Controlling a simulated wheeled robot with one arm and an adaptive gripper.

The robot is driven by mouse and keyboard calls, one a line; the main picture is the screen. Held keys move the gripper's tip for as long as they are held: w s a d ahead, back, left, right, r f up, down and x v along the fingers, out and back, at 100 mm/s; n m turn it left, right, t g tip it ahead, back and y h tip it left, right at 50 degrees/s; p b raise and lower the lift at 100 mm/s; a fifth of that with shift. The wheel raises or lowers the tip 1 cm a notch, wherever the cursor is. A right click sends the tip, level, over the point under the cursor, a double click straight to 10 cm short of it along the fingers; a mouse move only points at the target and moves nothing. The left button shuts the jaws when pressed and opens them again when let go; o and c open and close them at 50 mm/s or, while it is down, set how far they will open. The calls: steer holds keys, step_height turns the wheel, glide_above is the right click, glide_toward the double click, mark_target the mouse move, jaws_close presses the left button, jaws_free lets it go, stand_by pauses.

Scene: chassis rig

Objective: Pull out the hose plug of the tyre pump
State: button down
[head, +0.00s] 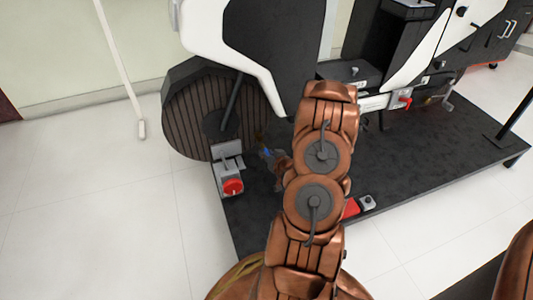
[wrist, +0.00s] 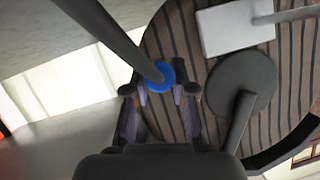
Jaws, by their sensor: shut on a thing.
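The hose plug shows as a blue collar (wrist: 162,77) on the end of a grey hose or rod (wrist: 115,35) in the wrist view. My gripper (wrist: 158,93) has a finger on each side of the blue collar and is shut on it. In the head view my gripper (head: 266,149) is low beside the wheel, with a small blue patch at its fingers. A grey unit with a round red part (head: 232,187) stands just left of it; this may be the tyre pump. My fingers and arm hide where the plug seats.
The dark ribbed wheel (head: 190,112) stands close behind my gripper, under white and black bodywork (head: 235,35). A dark platform (head: 425,150) carries the rig. A red and grey piece (head: 357,206) lies near its front edge. The floor at left is clear, apart from a white pole (head: 122,75).

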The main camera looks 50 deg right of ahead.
steer(key=shift+s, duration=0.15)
steer(key=s, duration=0.1)
steer(key=s+a, duration=0.2)
steer(key=s, duration=0.1)
steer(key=shift+a+f, duration=0.2)
steer(key=shift+f, duration=0.1)
stand_by(0.4)
